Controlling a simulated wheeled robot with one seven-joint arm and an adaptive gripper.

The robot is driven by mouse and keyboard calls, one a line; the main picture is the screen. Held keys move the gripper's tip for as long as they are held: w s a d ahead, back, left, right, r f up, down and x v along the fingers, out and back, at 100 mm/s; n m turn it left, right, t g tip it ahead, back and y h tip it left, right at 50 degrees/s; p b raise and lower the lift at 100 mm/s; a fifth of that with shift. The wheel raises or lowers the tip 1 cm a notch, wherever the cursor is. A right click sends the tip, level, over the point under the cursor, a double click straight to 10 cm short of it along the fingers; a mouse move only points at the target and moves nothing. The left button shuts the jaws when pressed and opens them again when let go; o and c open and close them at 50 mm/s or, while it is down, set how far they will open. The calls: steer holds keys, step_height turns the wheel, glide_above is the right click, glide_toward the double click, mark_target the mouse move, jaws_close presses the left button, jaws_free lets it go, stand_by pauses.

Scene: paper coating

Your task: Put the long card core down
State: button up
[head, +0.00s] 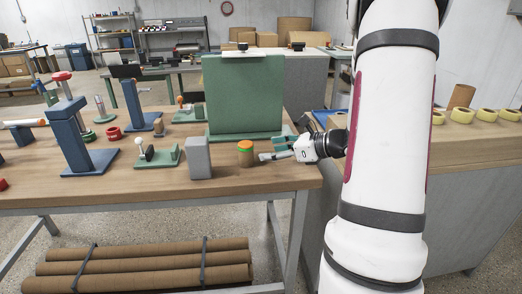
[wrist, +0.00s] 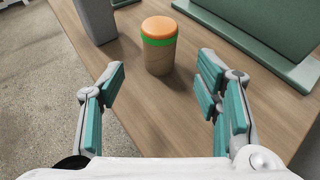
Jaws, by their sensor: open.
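A short card-brown cylinder (head: 245,158) with a green band and an orange top stands upright on the wooden table (head: 240,190), near its front right part. It looks like the card core. It also shows in the wrist view (wrist: 159,62), upright and ahead of the fingers. My gripper (head: 272,150) is at the right of the cylinder, low over the table. Its teal-padded fingers are spread wide and empty in the wrist view (wrist: 162,72), with a clear gap on both sides of the cylinder.
A grey block (head: 198,158) stands just left of the cylinder. A large green upright panel (head: 243,95) on a base stands behind it. Blue stands (head: 70,140) and a small green fixture (head: 160,157) are further left. Long brown tubes (head: 150,265) lie under the table.

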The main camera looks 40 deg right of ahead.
steer(key=shift+v, duration=0.75)
steer(key=s+a+r+n+g+y, duration=0.25)
steer(key=a+n, duration=0.25)
steer(key=a, duration=0.3)
steer(key=s+a+r+n+g+y, duration=0.1)
steer(key=a+r+n+g, duration=0.2)
steer(key=a, duration=0.5)
steer(key=s+a+r+n+g+y, duration=0.1)
steer(key=s+a+r+n+g, duration=0.1)
steer(key=a+n, duration=0.5)
steer(key=s+a+n+g+h, duration=0.1)
steer(key=s+a+n+g, duration=0.2)
steer(key=s+a+n, duration=0.3)
steer(key=s+n+h, duration=0.7)
steer(key=s+n, duration=0.4)
steer(key=s, duration=0.3)
steer(key=shift+s+d+g+h, duration=0.35)
steer(key=shift+s+d+g, duration=0.05)
steer(key=shift+g, duration=0.05)
steer(key=shift+f, duration=0.1)
step_height(320, 180, up, 14)
steer(key=t+p, duration=0.2)
steer(key=p, duration=1)
steer(key=shift+t, duration=0.3)
